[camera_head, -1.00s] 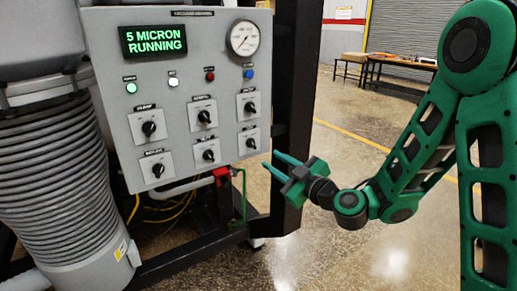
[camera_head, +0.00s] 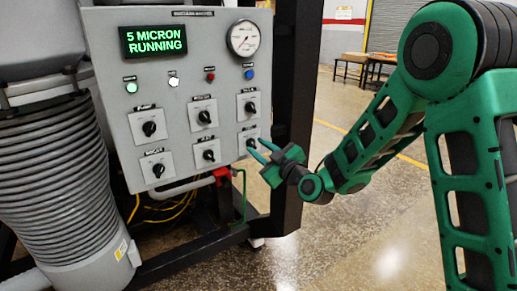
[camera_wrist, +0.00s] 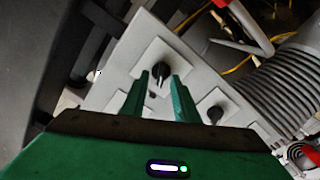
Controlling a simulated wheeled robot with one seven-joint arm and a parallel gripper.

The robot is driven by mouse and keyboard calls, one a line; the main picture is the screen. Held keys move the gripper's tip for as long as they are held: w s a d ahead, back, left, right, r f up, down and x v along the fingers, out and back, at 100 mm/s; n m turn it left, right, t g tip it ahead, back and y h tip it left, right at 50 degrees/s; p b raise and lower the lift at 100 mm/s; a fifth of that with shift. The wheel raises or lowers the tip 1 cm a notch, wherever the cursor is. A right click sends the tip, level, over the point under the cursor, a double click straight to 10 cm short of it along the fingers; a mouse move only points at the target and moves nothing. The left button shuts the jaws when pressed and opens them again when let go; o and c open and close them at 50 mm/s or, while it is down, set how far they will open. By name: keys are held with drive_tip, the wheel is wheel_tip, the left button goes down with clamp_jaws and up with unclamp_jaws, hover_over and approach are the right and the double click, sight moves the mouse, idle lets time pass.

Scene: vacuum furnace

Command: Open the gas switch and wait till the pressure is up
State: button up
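The grey control panel (camera_head: 180,105) carries several black rotary switches on square plates; their labels are too small to read, so I cannot tell which is the gas switch. My gripper (camera_head: 255,148) is open, with its fingertips at the lower right switch (camera_head: 248,141). In the wrist view a switch knob (camera_wrist: 160,72) shows just beyond and between the fingertips (camera_wrist: 162,78). I cannot tell if they touch it. The display (camera_head: 154,39) reads "5 MICRON RUNNING". The pressure gauge (camera_head: 243,38) sits at the panel's upper right; its reading is too small to tell.
A red-handled valve (camera_head: 222,174) and a grey pipe lie below the panel. A black frame post (camera_head: 290,100) stands right of it. A ribbed hose (camera_head: 55,185) is at the left. The floor at right is open, with tables behind.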

drive_tip(key=shift+x, duration=0.75)
drive_tip(key=shift+c, duration=0.3)
